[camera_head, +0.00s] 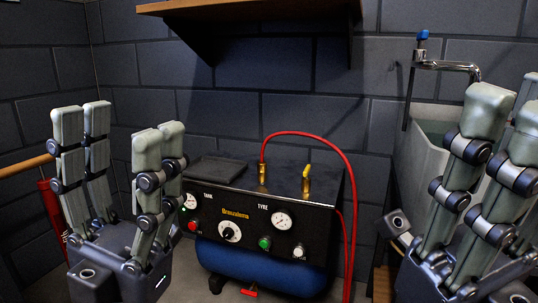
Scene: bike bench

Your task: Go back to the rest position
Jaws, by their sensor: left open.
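My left gripper (119,128) stands upright at the lower left with its fingers apart and nothing between them. It is in front of and to the left of a black compressor panel, and its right fingers overlap the panel's left edge. My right gripper (507,110) is upright at the right edge, with part of it cut off by the frame. How far its fingers are apart cannot be told, and no held object shows.
A compressor (262,218) with gauges, knobs and a blue tank stands by the wall. A red hose (349,190) arches over its right side. A wooden shelf (255,7) is above. A basin (422,120) with a tap (449,65) is at the right. A red cylinder (50,215) stands at the left.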

